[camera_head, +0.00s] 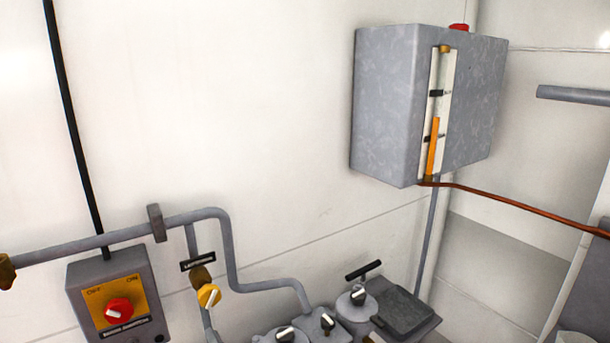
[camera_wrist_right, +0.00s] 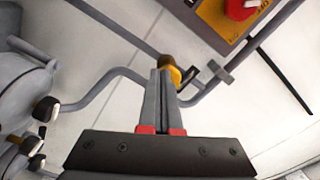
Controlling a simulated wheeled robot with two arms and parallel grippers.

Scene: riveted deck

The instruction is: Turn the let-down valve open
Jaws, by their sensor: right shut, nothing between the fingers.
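The let-down valve (camera_head: 209,295) has a round yellow knob with a pale pointer bar tilted near upright. It sits on a grey branch pipe under a small black label (camera_head: 198,261) at the lower left of the head view. In the right wrist view, the valve (camera_wrist_right: 174,74) shows just beyond my right gripper (camera_wrist_right: 161,72). The fingers are together with nothing between them and hide part of the knob. I cannot tell whether they touch it. I cannot make out either gripper in the head view.
A switch box (camera_head: 113,294) with a yellow panel and red knob stands left of the valve. Grey pipe (camera_head: 228,252) runs right to several dark-and-white knobs (camera_head: 327,322) and a T-handle (camera_head: 363,270). A grey cabinet (camera_head: 390,110) hangs upper right. The wall between is bare.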

